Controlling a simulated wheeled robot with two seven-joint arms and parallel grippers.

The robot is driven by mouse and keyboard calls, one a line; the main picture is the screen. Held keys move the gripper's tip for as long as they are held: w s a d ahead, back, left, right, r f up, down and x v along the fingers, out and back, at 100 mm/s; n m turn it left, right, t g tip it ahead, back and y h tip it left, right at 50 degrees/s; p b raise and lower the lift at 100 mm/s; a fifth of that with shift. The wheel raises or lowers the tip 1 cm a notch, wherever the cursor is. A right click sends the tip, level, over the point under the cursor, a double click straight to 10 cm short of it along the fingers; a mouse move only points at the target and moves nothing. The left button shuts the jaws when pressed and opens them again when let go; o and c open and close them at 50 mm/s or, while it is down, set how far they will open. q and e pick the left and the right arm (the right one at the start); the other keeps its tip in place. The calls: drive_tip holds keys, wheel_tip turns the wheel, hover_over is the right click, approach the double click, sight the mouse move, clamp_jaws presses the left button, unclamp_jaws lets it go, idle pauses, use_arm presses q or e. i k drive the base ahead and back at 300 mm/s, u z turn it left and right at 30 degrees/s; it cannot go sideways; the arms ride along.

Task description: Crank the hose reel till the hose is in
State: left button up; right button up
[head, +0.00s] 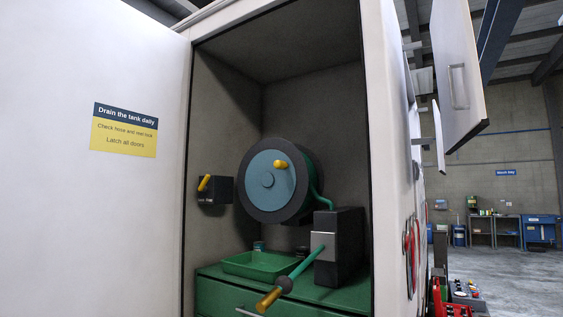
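The hose reel (250,199) is a round drum with a dark rim and a blue-grey face, mounted inside an open white cabinet. Its yellow crank knob (281,164) sticks out from the upper right of the face. A green hose (321,199) runs down from the reel's right side to a dark block (343,256) with a grey plate. A straight green length comes out of the block's front, down and left, ending in a dark ball and a yellow-brown end piece (268,299) in front of the drawer. Neither of my grippers is in view.
A green tray (258,266) sits on the green drawer unit (225,295), with small dark items behind it. A dark box with a yellow lever (204,184) is on the left wall. The open white door (80,220) fills the left; another door (459,75) hangs open upper right.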

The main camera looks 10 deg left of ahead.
sight(274, 177)
drive_tip(key=z, duration=1.55)
drive_tip(key=i, duration=1.25)
drive_tip(key=u, duration=0.1)
